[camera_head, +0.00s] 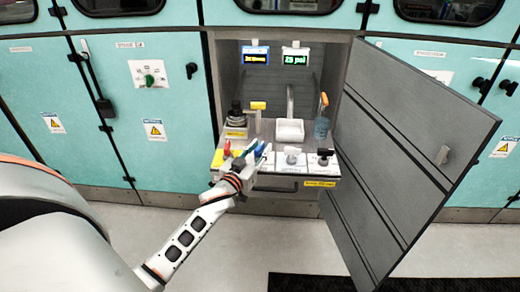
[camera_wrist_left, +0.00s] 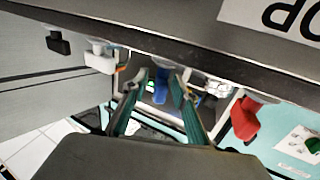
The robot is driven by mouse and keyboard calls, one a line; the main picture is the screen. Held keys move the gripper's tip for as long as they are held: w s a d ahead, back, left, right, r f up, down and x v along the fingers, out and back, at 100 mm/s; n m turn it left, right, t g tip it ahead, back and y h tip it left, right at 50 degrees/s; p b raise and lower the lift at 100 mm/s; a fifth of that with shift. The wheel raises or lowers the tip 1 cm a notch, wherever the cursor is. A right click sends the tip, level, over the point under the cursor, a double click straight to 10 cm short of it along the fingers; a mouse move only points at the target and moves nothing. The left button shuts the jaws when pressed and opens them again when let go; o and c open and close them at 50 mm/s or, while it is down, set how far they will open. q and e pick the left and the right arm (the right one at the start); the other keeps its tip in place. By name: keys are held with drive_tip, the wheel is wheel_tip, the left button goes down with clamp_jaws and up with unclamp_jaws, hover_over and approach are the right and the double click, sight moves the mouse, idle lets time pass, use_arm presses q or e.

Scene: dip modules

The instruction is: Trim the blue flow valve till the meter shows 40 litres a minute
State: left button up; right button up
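The blue flow valve handle (camera_head: 260,148) is on the front panel between the red and white handles. In the left wrist view the blue handle (camera_wrist_left: 160,92) shows between the fingertips of my left gripper (camera_wrist_left: 160,80). The fingers stand apart, with gaps beside the handle; whether they reach around it or stop short I cannot tell. My right gripper is not in view.
A red handle (camera_head: 227,148) is close on the left; white (camera_head: 291,157) and black (camera_head: 323,157) handles are on the right. A green display (camera_head: 295,57) seems to read 25 psi. The grey door (camera_head: 420,150) hangs open at right.

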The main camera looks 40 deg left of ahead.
use_arm(q)
clamp_jaws()
drive_tip(key=shift+r+n+y, duration=0.1)
drive_tip(key=shift+n+y, duration=0.3)
drive_tip(key=shift+y, duration=0.2)
drive_tip(key=shift+n+g+y, duration=0.3)
drive_tip(key=shift+n+y, duration=0.1)
drive_tip(key=shift+y, duration=0.2)
unclamp_jaws()
drive_tip(key=shift+s, duration=0.15)
